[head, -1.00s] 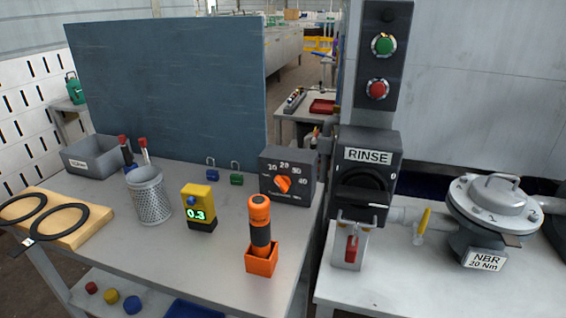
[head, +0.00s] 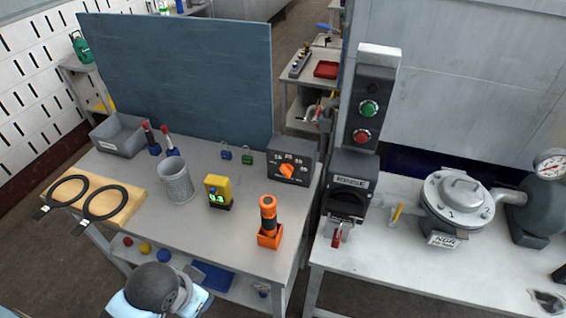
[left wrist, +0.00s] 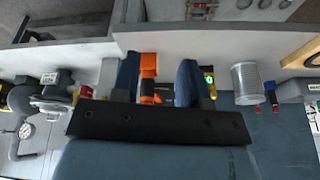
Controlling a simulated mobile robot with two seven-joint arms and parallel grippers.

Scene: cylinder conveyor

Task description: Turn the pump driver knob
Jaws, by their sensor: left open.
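A dark dial box (head: 291,160) with a numbered scale and an orange knob (head: 287,172) stands at the table's back right. A dark box labelled RINSE (head: 352,182) has a black rotary handle (head: 346,206). Which of the two is the pump driver knob I cannot tell. My left arm shows at the bottom of the head view, its fingers not distinct there. In the left wrist view, upside down, my left gripper (left wrist: 157,84) is open, two blue fingers apart with nothing held. The orange-and-black tool shows between them. My right gripper is not in view.
The orange-and-black tool (head: 268,212) stands in an orange holder (head: 269,239), with a yellow meter (head: 217,190) and mesh cup (head: 175,182) to its left. A red padlock (head: 337,238) hangs below the RINSE box. A lidded metal vessel (head: 458,200) stands right.

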